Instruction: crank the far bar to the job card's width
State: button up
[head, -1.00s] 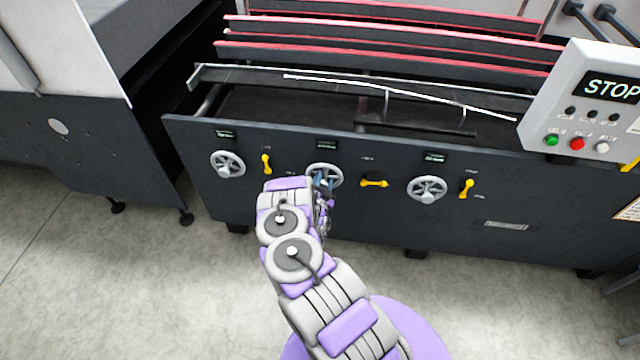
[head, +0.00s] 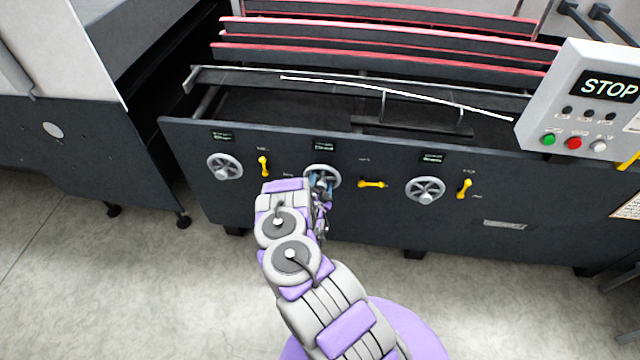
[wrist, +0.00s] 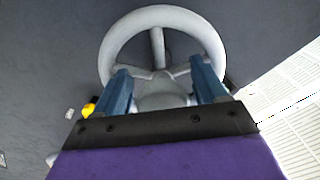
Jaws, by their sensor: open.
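Three grey handwheels sit on the machine's dark front panel: a left one (head: 225,167), a middle one (head: 334,172) and a right one (head: 425,190). A small display (head: 323,146) is above the middle wheel; its digits are too small to read. My gripper (head: 321,184) is at the middle wheel. In the wrist view my gripper (wrist: 160,88) is open, its two blue fingers apart on either side of the wheel's hub. The wheel's rim (wrist: 160,13) shows beyond the fingertips. I cannot tell whether the fingers touch the wheel. Red-edged bars (head: 380,60) run across the machine above.
Yellow levers stand beside the wheels: left (head: 263,166) and right (head: 464,188) roughly upright, middle (head: 373,184) horizontal. A control box (head: 585,100) at right reads STOP. The floor in front is clear.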

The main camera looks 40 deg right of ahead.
jog(key=v, duration=1.7)
jog(key=shift+a+p, duration=0.2)
jog(key=shift+p, duration=0.15)
